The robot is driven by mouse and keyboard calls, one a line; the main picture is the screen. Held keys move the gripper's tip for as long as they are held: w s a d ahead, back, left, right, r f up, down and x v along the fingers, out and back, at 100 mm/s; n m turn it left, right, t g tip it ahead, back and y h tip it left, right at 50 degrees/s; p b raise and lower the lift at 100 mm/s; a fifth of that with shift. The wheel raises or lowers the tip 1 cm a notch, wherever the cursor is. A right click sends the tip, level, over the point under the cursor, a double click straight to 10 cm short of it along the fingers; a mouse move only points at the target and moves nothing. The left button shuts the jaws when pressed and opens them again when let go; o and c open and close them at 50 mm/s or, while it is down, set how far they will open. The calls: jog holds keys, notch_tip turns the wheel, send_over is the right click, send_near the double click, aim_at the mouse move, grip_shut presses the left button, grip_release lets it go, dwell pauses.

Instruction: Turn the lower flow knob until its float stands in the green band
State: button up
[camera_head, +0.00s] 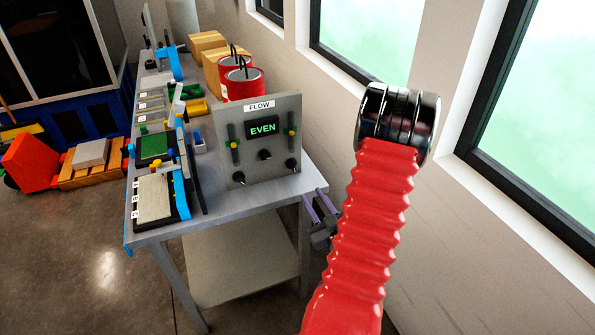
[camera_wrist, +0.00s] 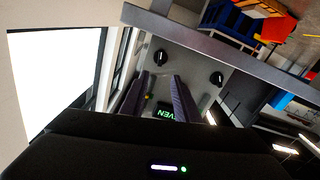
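The grey flow panel (camera_head: 270,111) stands upright on the bench end, with a FLOW label and a lit display (camera_head: 262,127) reading EVEN. It has a left gauge (camera_head: 234,142) and a right gauge (camera_head: 291,132), each with small yellow and green marks; I cannot tell float from band. Black knobs sit at lower left (camera_head: 239,178), centre (camera_head: 264,155) and lower right (camera_head: 292,164). My gripper (camera_head: 320,205) is beside the bench's right edge, its purple fingers apart and empty. In the wrist view my gripper (camera_wrist: 158,77) points towards the panel; two knobs show, one (camera_wrist: 160,58) near the fingertips, touching neither.
The grey bench edge (camera_head: 316,192) lies close to my gripper. Red cans (camera_head: 243,84) and wooden boxes (camera_head: 207,42) stand behind the panel. Trays and a blue-edged rack (camera_head: 183,170) are left of it. The wall with windows (camera_head: 370,38) bounds the right side.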

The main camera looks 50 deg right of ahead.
aim_at(294, 167)
jog(key=shift+w+d, duration=0.1)
jog(key=shift+w, duration=0.05)
jog(key=x, duration=1.3)
jog(key=shift+w+d, duration=0.1)
jog(key=shift+w, duration=0.15)
grip_shut()
